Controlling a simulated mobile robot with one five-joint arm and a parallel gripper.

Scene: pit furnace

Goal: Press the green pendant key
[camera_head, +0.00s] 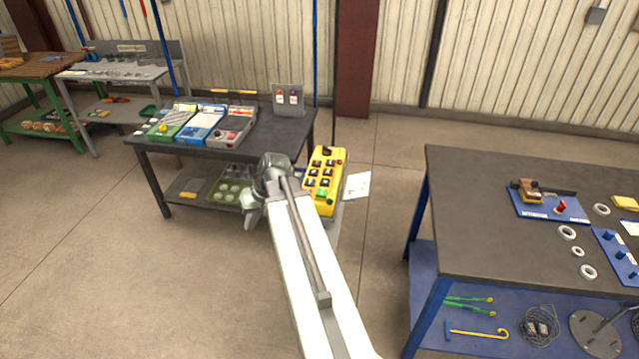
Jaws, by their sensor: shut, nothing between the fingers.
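The yellow pendant (312,181) hangs upright in the middle of the view, with several dark keys on its face and a red button near its upper right. The green key (321,193) is low on the pendant's face. My arm reaches up from the bottom of the view. My gripper (250,217) is shut and empty, pointing downward to the left of the pendant and apart from it in the picture. Part of the pendant's left edge lies close behind my arm. I cannot tell the depth between gripper and key.
A dark table (262,137) with green, blue and grey panels stands behind. A white sheet (357,186) is right of the pendant. A blue-legged bench (470,215) with rings and fixtures stands at right. Open floor (100,270) lies to the left.

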